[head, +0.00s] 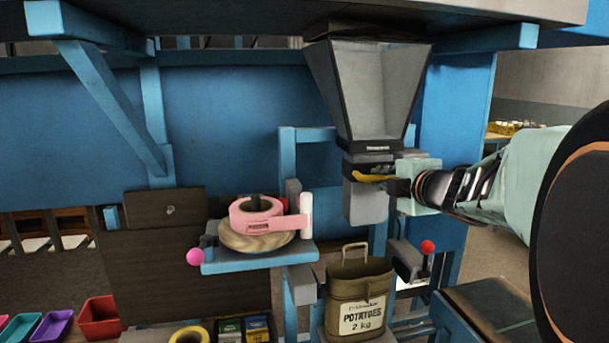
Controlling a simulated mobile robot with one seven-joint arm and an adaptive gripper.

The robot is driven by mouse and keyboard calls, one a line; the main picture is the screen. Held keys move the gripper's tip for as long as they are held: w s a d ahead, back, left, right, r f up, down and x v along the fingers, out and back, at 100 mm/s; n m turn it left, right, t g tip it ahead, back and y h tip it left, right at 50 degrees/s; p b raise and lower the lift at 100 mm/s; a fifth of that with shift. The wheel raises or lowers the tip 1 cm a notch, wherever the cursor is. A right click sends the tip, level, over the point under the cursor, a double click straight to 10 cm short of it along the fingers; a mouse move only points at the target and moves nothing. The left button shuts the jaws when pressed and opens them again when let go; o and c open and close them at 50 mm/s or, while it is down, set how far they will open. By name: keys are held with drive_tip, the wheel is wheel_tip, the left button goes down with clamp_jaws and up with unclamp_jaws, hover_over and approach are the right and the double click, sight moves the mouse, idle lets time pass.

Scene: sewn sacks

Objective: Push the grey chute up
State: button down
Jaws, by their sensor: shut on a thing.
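The grey chute (366,203) is a small box-shaped spout straight below the narrow end of the grey hopper (372,90). A curved yellow strip (370,178) crosses its upper front. My gripper (398,180) comes in from the right and is shut at the chute's right side, level with the yellow strip. The fingertips are small and partly hidden, so the exact contact spot is unclear. An olive sack (358,286) labelled "POTATOES 2 kg" stands upright with its handle raised, below the chute with a gap between them.
To the left, a blue shelf (258,262) holds a pink tape roll (256,218). A red-knobbed lever (427,248) is right of the sack. A blue upright (455,140) stands behind my gripper. Coloured trays (99,318) lie at lower left.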

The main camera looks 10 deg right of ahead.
drive_tip(key=shift+r, duration=0.5)
drive_tip(key=c, duration=2)
unclamp_jaws()
drive_tip(key=shift+f, duration=0.1)
drive_tip(key=shift+o, duration=0.2)
drive_tip(key=shift+f, duration=0.2)
